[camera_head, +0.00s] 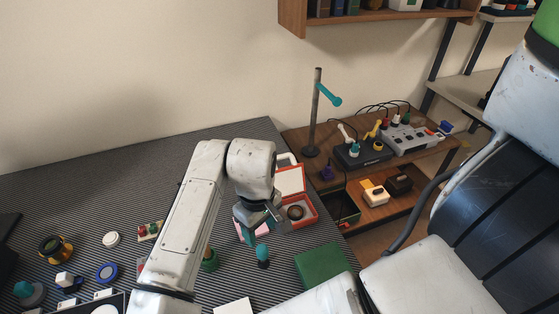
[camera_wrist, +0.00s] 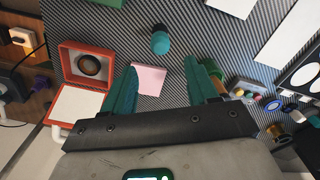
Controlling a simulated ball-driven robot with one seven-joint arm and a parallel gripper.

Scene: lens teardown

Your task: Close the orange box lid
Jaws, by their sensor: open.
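The orange box (camera_head: 312,217) sits at the right edge of the striped table with its lid (camera_head: 290,181) standing open at the back. The lid has a white inner face and an orange rim. A dark round lens lies inside the box. In the wrist view the box (camera_wrist: 107,62) is at the left, and its open lid (camera_wrist: 78,108) shows below it with a white handle. My gripper (camera_head: 255,232) is left of the box in the head view. In the wrist view its teal fingers (camera_wrist: 163,85) are spread apart with nothing between them, clear of the box and lid.
A pink note (camera_wrist: 150,79) lies on the table below my fingers. A wooden bench (camera_head: 400,165) with electronics stands beyond the table's right edge.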

